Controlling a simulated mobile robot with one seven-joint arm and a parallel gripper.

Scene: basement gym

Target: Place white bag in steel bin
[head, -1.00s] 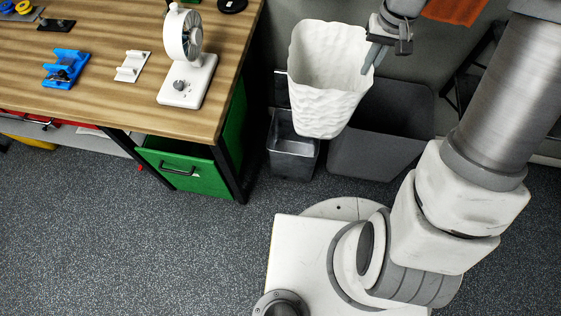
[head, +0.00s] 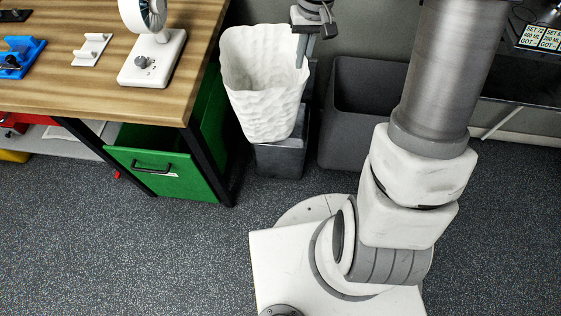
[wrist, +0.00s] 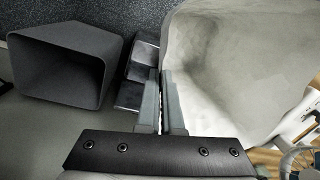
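The white bag (head: 262,100) is a tall, crinkled, open-topped bag, upright and held off the floor. My gripper (head: 302,52) is shut on its right rim; in the wrist view the fingers (wrist: 164,100) pinch the bag's edge, with the bag (wrist: 215,85) opening out to the right. The steel bin (head: 281,160) is a small grey bin on the floor by the wall. The bag hides much of its top in the head view, and the bag's bottom shows in front of it. Part of the bin (wrist: 137,78) also shows left of the fingers.
A larger dark grey bin (head: 345,148) stands right of the steel bin. At left are a wooden table (head: 95,85) with a small white fan (head: 152,60) and a green drawer (head: 165,172) below. Open speckled floor lies in front.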

